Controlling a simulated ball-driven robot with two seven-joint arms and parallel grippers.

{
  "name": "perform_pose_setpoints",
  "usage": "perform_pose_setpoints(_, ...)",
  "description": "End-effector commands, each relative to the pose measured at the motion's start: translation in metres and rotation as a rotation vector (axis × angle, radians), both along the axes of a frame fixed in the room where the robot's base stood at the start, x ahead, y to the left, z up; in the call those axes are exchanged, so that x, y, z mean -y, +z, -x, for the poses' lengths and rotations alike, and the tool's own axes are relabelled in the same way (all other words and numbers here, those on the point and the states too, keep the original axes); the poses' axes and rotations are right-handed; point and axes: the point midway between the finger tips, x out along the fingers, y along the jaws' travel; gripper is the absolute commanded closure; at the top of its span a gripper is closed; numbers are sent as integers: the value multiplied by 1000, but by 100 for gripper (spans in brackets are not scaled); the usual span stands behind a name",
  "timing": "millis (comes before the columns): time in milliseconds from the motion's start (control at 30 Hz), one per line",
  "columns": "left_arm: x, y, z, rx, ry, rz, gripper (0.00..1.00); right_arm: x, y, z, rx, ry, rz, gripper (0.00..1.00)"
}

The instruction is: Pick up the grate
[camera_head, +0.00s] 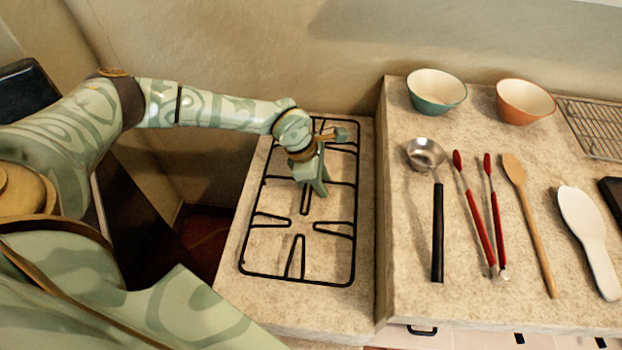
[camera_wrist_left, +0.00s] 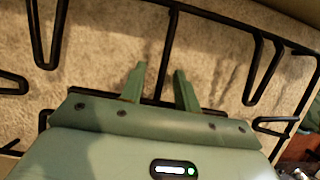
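The grate (camera_head: 355,215) is a black metal frame with inward prongs. It lies flat on the lower speckled stone counter in the head view. My left gripper (camera_head: 313,188) is over its middle, pointing down, fingertips close to its bars. In the left wrist view the two green fingers of the left gripper (camera_wrist_left: 161,69) are apart, and one bar of the grate (camera_wrist_left: 167,50) runs into the gap between them. I cannot tell whether the fingers touch the bar. My right gripper is not in view.
A higher stone counter (camera_head: 398,300) stands to the right. It holds a teal bowl (camera_head: 436,92), an orange bowl (camera_head: 525,101), a ladle (camera_head: 437,230), red tongs (camera_head: 480,232), a wooden spoon (camera_head: 530,220), a white spatula (camera_head: 590,240) and a wire rack (camera_head: 600,130). A wall is behind.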

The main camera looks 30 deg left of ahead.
Motion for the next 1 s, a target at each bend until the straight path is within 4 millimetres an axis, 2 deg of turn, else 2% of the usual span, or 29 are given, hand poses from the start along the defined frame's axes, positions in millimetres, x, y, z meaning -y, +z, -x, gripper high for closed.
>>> perform_pose_setpoints(200, 1, -1, -1, 2, 1, 0, 68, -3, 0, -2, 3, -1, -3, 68)
perform_pose_setpoints(300, 1, -1, -1, 2, 1, 0, 96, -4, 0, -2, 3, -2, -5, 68)
perform_pose_setpoints(333, 0, -1, -1, 2, 1, 0, 100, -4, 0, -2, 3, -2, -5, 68)
perform_pose_setpoints(1000, 0, -1, -1, 2, 1, 0, 100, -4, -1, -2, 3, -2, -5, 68)
